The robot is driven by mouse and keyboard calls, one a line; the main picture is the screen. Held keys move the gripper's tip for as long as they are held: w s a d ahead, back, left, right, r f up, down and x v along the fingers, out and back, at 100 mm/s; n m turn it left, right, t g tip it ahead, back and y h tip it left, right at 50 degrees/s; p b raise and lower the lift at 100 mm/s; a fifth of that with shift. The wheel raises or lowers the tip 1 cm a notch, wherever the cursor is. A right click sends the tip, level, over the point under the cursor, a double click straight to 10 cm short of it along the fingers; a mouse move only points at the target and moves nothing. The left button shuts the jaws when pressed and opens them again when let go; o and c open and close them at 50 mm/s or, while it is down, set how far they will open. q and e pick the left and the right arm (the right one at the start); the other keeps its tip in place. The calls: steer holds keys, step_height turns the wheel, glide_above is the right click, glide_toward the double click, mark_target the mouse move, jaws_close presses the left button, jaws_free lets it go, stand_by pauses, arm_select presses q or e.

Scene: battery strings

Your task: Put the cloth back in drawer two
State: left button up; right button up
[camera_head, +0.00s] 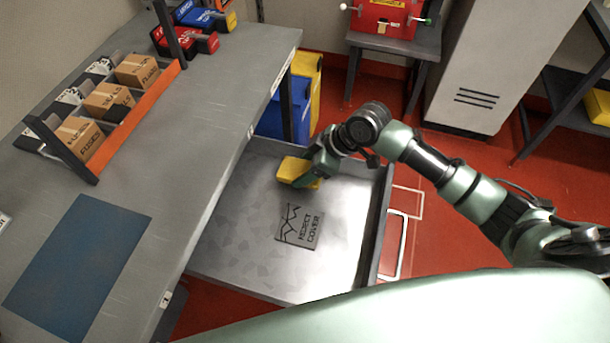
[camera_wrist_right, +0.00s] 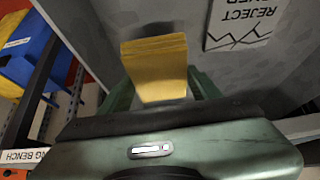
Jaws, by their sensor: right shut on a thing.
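A folded yellow cloth (camera_head: 294,172) is in my right gripper (camera_head: 313,180), over the far part of an open metal drawer (camera_head: 245,245) below the bench. In the right wrist view the cloth (camera_wrist_right: 157,62) sticks out from between the fingers of my right gripper (camera_wrist_right: 160,95), which is shut on it. I cannot tell whether the cloth touches the drawer floor. A dark flat plate marked "REJECT COVER" (camera_head: 300,228) lies on the drawer floor; it also shows in the right wrist view (camera_wrist_right: 243,22). My left gripper is not in view.
The grey bench (camera_head: 185,130) stands at the left with a blue mat (camera_head: 80,265) and an orange-fronted rack of boxes (camera_head: 130,118). Blue and yellow bins (camera_head: 275,115) stand behind the drawer. Bare drawer floor surrounds the plate.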

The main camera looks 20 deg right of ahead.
steer(key=shift+f, duration=2)
steer(key=o, duration=0.9)
steer(key=shift+f, duration=0.1)
steer(key=v, duration=1.2)
steer(key=shift+a, duration=0.1)
